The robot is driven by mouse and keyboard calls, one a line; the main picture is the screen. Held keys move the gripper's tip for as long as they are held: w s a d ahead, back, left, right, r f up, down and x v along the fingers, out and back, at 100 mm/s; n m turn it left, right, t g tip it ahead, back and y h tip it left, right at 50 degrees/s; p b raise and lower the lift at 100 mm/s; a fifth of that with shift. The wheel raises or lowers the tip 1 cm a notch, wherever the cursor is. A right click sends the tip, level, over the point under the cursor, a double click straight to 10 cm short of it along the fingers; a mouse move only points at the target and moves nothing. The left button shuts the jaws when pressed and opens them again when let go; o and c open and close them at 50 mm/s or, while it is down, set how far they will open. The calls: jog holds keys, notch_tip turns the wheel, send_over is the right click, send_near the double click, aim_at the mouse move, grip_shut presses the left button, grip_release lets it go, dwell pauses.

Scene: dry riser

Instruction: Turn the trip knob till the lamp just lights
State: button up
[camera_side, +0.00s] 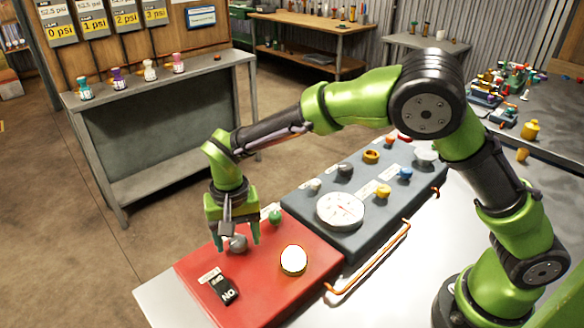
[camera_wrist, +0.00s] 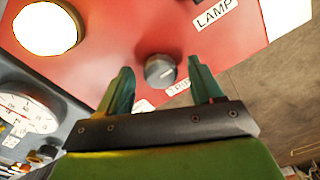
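The trip knob (camera_side: 238,244) is a small grey knob on the red panel (camera_side: 262,292). In the wrist view the knob (camera_wrist: 160,71) has a pale pointer line, with a partly hidden TRIP label (camera_wrist: 180,87) beside it. My gripper (camera_side: 237,246) points down over the knob, its fingers open on either side. In the wrist view my gripper (camera_wrist: 160,67) shows gaps between knob and fingers. The round lamp (camera_side: 293,260) has a yellow rim and shows bright white, as if lit; it is also bright in the wrist view (camera_wrist: 44,28).
A black switch block (camera_side: 224,289) sits at the panel's front and a green knob (camera_side: 275,216) behind the trip knob. The grey panel (camera_side: 366,222) carries a white dial gauge (camera_side: 340,210) and several coloured knobs. An orange pipe (camera_side: 372,262) runs along its front.

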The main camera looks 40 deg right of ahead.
aim_at(246, 240)
notch_tip(246, 240, up, 17)
dwell(0.6)
jog(key=shift+f, duration=0.1)
jog(key=s+d+r+n+t+y, duration=0.1)
jog(key=s+d+t, duration=0.6)
jog(key=s+d, duration=1.1)
jog(key=shift+s+d+y, duration=0.15)
jog(key=shift+d+y, duration=0.35)
jog(key=shift+d, duration=0.7)
jog(key=shift+a, duration=0.1)
